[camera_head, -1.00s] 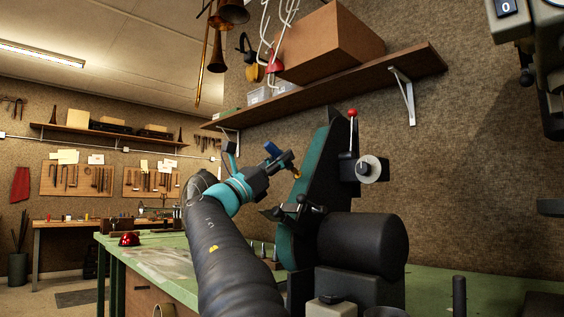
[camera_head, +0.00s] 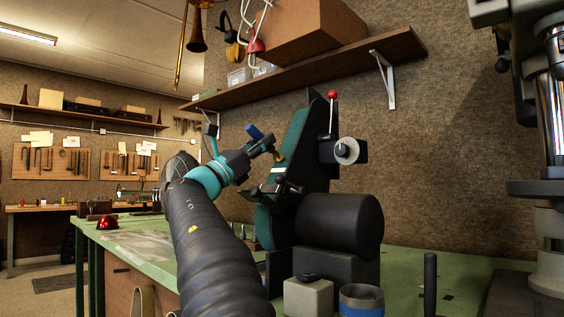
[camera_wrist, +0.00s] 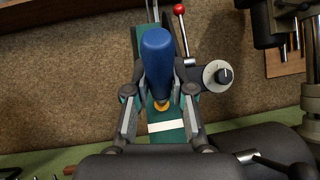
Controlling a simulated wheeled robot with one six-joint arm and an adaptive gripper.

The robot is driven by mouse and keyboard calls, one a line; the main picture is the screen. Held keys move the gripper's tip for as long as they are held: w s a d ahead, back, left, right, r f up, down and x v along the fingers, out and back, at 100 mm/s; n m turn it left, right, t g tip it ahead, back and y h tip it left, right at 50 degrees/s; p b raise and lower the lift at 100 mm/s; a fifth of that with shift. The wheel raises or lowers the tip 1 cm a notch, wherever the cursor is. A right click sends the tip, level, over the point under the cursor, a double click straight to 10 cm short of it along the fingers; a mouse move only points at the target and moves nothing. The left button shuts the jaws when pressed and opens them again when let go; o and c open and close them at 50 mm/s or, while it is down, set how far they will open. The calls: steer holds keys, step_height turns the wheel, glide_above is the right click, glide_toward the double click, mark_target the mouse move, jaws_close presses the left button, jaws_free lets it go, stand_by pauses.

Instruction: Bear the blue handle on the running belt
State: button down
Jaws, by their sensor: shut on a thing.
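The blue handle (camera_head: 254,131) is gripped in my gripper (camera_head: 264,143), at the left side of the belt machine. In the wrist view the blue handle (camera_wrist: 156,58) stands up between the two fingers of my gripper (camera_wrist: 160,92). A brass-coloured end (camera_wrist: 162,105) shows below the handle, over the belt. The belt (camera_head: 292,137) is a steep green band on the machine's left face. In the wrist view the belt (camera_wrist: 166,139) carries a white stripe. The brass end is close to the belt; whether they touch I cannot tell.
A red-knobbed lever (camera_head: 332,95) and a round dial (camera_head: 346,151) stick out of the machine. Its black motor (camera_head: 339,222) sits on the green bench (camera_head: 405,285). A shelf (camera_head: 330,66) with a cardboard box (camera_head: 308,29) hangs above. A drill-like column (camera_head: 556,90) stands right.

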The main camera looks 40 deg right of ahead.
mark_target(250, 124)
steer(key=shift+d+f, duration=0.3)
steer(key=shift+d, duration=0.2)
stand_by(1.1)
steer(key=shift+a+p, duration=0.1)
steer(key=shift+p, duration=0.35)
stand_by(0.7)
steer(key=shift+a+r, duration=0.15)
steer(key=shift+r, duration=0.05)
steer(key=a+r, duration=0.1)
steer(key=a+r+p, duration=0.1)
steer(key=a, duration=0.1)
steer(key=a+r+p, duration=0.1)
steer(key=shift+s+a, duration=0.15)
steer(key=shift+a, duration=0.05)
steer(key=shift+a+r+p, duration=0.15)
steer(key=shift+a+p, duration=0.25)
steer(key=shift+a, duration=0.2)
steer(key=shift+s+d, duration=0.1)
